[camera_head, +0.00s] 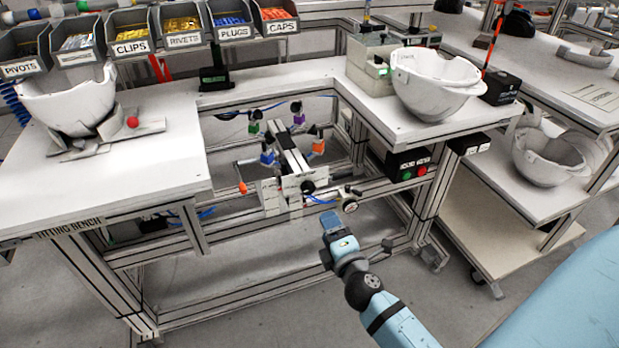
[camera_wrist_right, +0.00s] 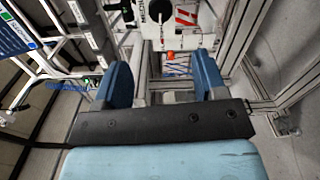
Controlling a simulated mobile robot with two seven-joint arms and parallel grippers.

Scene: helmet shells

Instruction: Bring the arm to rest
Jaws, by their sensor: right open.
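My right arm comes in from the lower right of the head view. Its gripper (camera_head: 338,230) is in front of the bench's open middle bay, below the tabletop level, and touches nothing that I can see. In the right wrist view its two blue fingers (camera_wrist_right: 160,82) stand wide apart with nothing between them. Beyond them are white and metal bench parts and an orange knob (camera_wrist_right: 170,55). My left gripper is in neither view.
Another shell (camera_head: 435,82) sits on the right worktop (camera_head: 400,122), and a third (camera_head: 553,157) on the cart at right. A clamp fixture (camera_head: 290,180) is in the middle bay. Open floor lies in front.

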